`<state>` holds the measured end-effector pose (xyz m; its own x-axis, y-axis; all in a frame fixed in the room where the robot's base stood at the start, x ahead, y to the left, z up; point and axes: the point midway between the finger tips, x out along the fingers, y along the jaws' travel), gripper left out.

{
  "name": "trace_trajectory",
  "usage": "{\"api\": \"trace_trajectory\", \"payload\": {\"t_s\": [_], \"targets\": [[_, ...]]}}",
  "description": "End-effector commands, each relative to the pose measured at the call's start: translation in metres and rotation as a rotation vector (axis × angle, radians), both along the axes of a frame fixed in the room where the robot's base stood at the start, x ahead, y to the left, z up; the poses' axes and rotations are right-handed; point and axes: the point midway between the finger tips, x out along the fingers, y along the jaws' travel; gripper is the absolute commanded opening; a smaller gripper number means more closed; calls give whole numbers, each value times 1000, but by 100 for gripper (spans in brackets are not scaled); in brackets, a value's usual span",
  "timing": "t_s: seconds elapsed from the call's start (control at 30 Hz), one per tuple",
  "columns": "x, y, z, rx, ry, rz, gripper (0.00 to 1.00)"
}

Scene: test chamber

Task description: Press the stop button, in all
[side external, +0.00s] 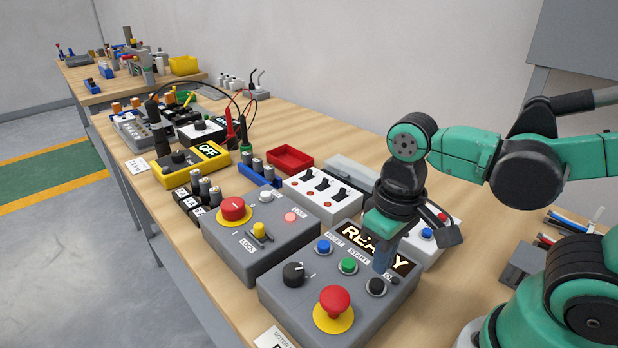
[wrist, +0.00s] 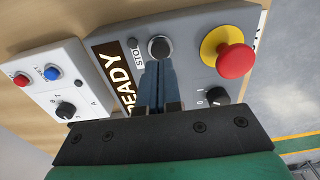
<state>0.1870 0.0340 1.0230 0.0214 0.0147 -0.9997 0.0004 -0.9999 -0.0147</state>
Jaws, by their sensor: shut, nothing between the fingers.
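The stop button is the black round button (side external: 376,287) with a pale ring on the grey motor box (side external: 290,315). In the wrist view the black button (wrist: 159,47) sits beside a partly hidden "STO" label (wrist: 138,57). My gripper (side external: 381,270) points down just above and behind this button, its fingers together and empty. In the wrist view the fingertips (wrist: 157,64) reach the button's edge; I cannot tell whether they touch it. The box's display (side external: 375,246) reads "READY", partly covered by my gripper.
On the same box are a red mushroom button (side external: 335,300) on a yellow base, a black knob (side external: 293,273), a green button (side external: 348,265) and a blue button (side external: 323,246). A grey lock box (side external: 262,236) stands left. A white box (wrist: 50,88) is close beside the motor box.

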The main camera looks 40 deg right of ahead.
Motion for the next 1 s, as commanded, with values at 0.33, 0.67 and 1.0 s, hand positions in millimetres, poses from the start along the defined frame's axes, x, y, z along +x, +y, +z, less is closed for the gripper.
{"api": "trace_trajectory", "payload": {"t_s": [0.33,0.67,1.0], "targets": [[0,0,32,-1,9,0,0],[0,0,37,-2,11,0,0],[0,0,37,-2,11,0,0]]}}
